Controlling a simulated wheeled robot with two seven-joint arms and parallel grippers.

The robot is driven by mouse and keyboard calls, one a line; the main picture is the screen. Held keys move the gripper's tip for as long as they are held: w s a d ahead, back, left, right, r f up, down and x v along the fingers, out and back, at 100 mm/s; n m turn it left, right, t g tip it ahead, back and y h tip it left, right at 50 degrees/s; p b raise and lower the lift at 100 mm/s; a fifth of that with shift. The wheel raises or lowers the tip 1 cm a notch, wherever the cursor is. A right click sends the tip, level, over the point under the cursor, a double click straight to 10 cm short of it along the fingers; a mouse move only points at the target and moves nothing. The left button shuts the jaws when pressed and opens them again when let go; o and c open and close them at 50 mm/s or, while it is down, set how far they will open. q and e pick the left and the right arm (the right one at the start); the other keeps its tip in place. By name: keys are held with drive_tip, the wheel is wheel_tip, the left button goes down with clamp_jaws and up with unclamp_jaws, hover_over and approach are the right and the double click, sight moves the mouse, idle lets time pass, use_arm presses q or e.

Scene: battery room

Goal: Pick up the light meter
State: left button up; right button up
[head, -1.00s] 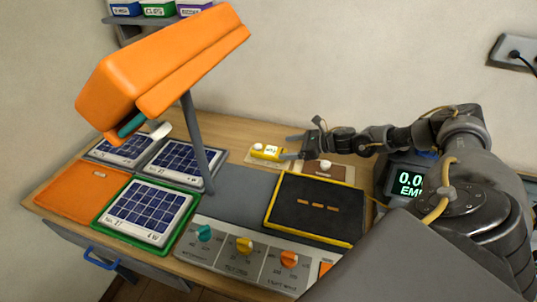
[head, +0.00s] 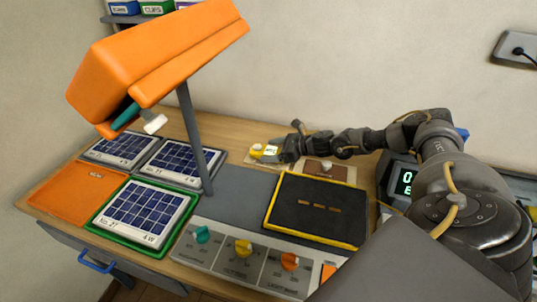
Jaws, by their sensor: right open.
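The light meter (head: 257,151) is a small yellow device with a white dome and a pale display. It lies at the back of the wooden bench, in the middle of the head view. My right gripper (head: 278,148) reaches in from the right and is open at the meter's right end. Its fingers hide part of that end, and I cannot tell whether they touch it. My left gripper is out of view.
An orange lamp (head: 160,65) on a grey post overhangs the left side. Solar panels (head: 145,212) lie below it. A yellow-edged black pad (head: 315,225), a knob panel (head: 215,255) and a display box (head: 398,170) stand nearer and right. A brown plate (head: 335,178) lies beside the gripper.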

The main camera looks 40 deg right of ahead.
drive_tip(key=c, duration=1.1)
